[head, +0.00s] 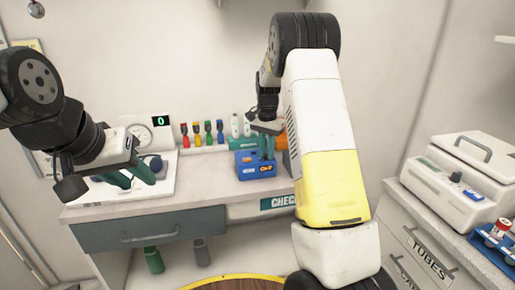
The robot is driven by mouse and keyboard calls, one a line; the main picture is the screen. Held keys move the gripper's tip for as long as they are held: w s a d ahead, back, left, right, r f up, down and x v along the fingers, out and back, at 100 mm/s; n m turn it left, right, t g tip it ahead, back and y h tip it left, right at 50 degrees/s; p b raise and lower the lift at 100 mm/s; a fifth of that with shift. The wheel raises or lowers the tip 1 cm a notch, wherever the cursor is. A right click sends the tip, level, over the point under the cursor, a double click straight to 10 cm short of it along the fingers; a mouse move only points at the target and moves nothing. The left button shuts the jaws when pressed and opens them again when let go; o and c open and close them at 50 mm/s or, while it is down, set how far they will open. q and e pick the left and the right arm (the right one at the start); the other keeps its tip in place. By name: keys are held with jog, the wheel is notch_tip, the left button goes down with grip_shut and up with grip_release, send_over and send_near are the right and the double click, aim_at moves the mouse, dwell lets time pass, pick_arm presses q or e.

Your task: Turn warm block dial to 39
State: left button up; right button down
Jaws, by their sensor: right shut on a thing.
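The warm block (246,171) is a small blue box on the counter, left of my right arm, with a small orange display on its front; the digits are too small to read. My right gripper (265,153) reaches down onto the top of the block with its green fingers shut. The dial is hidden between and behind these fingers, which appear to hold it. My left gripper (132,180) is open and empty over the left part of the counter, in front of a white device with a round gauge (139,135).
A black display showing a green 0 (160,121) stands behind the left gripper. Several coloured bottles (208,132) line the back of the counter (215,182). A white machine (461,177) and a blue tube rack (490,240) stand on the right cabinet.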

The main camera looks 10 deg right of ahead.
aim_at(266, 154)
jog(key=shift+m, duration=0.9)
jog(key=c, duration=1.3)
grip_release()
jog(key=shift+o, duration=0.2)
jog(key=shift+r, duration=0.1)
notch_tip(266, 154, up, 7)
jog(key=shift+r, duration=0.35)
